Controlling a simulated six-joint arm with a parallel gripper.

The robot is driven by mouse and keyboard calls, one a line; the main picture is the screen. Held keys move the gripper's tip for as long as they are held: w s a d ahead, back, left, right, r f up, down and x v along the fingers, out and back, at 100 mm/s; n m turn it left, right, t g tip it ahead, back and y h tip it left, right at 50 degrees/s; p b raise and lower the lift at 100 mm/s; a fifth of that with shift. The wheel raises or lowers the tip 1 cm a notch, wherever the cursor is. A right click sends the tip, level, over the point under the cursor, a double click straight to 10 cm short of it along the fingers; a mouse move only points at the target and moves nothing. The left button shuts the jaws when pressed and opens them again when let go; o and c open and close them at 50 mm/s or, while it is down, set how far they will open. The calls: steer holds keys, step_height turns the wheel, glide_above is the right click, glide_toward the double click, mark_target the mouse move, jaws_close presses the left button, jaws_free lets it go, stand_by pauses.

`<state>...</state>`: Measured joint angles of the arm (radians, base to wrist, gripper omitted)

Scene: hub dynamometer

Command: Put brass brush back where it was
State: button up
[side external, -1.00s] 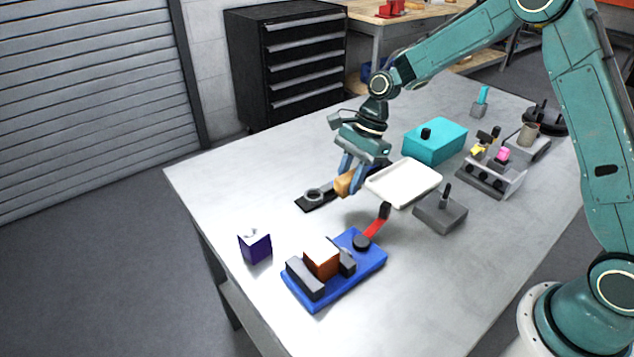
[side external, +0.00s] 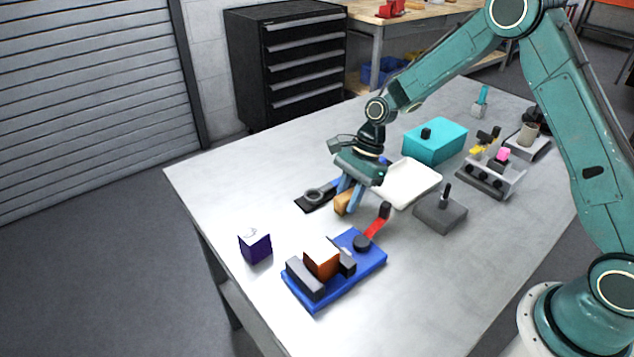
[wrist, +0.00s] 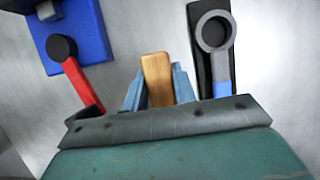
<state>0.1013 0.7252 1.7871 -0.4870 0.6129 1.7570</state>
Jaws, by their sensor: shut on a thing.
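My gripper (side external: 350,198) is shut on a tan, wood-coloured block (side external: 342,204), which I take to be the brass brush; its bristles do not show. In the wrist view the tan block (wrist: 157,80) points forward between the two blue fingers of my gripper (wrist: 158,85). It is low over the bare table, between the black holder and the blue vise. Whether it touches the table I cannot tell. A grey caddy (side external: 488,182) with yellow, pink and black items stands at the right.
A black holder with a grey ring-ended tool (side external: 314,196) lies left of my gripper. The blue vise (side external: 365,263) with an orange block and red lever is in front. A white tray (side external: 410,185), grey block (side external: 440,213), teal box (side external: 436,140) and purple box (side external: 255,247) stand around.

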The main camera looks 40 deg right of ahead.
steer(key=shift+f, duration=0.15)
steer(key=o, duration=0.9)
steer(key=shift+o, duration=0.2)
steer(key=v, duration=1.2)
steer(key=shift+r, duration=0.25)
